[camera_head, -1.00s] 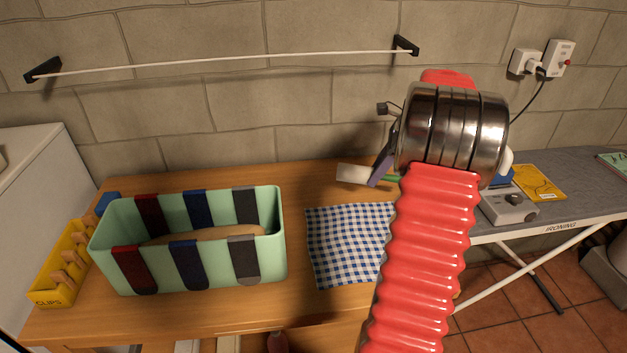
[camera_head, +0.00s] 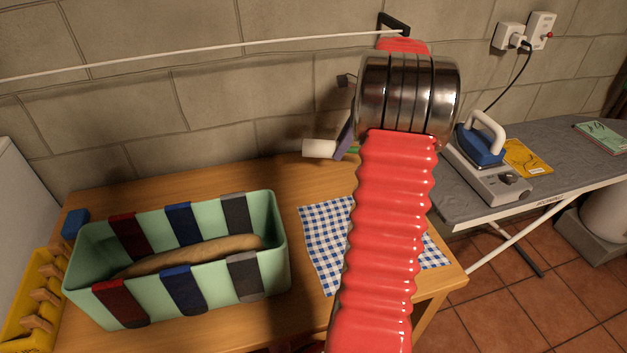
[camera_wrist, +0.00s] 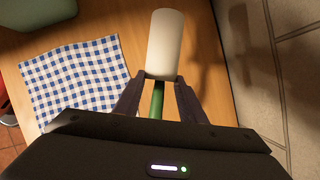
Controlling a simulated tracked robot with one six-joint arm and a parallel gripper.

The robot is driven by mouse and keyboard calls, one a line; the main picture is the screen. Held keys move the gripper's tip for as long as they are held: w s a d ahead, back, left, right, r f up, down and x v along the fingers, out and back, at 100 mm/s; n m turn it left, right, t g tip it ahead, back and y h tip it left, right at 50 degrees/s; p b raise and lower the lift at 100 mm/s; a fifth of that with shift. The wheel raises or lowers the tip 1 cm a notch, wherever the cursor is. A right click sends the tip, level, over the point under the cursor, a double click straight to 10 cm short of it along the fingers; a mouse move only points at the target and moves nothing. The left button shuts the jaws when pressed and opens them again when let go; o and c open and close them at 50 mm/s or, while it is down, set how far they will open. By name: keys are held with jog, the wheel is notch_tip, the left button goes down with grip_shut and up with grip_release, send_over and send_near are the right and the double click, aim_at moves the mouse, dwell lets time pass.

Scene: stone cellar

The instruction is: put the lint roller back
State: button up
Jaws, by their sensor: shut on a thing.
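The lint roller (camera_head: 319,148) has a white cylinder and a green handle. My gripper (camera_head: 347,142) is shut on the green handle, and the white roller end points left in the head view. In the wrist view the lint roller (camera_wrist: 165,45) sticks out beyond the fingers of my gripper (camera_wrist: 158,100), above the wooden table. My red arm hides part of the table and most of the gripper in the head view.
A mint green bin (camera_head: 170,285) with coloured straps stands on the table (camera_head: 295,180), holding a long tan thing. A checked cloth (camera_head: 325,235) lies beside it. A yellow clip box (camera_head: 35,300) is at left; an iron (camera_head: 480,145) stands right. A rail (camera_head: 250,43) crosses the wall.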

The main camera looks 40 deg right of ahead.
jog(key=shift+w, duration=0.1)
jog(key=shift+a+f, duration=0.1)
jog(key=shift+f, duration=2.4)
jog(key=shift+f, duration=2.5)
jog(key=o, duration=1.1)
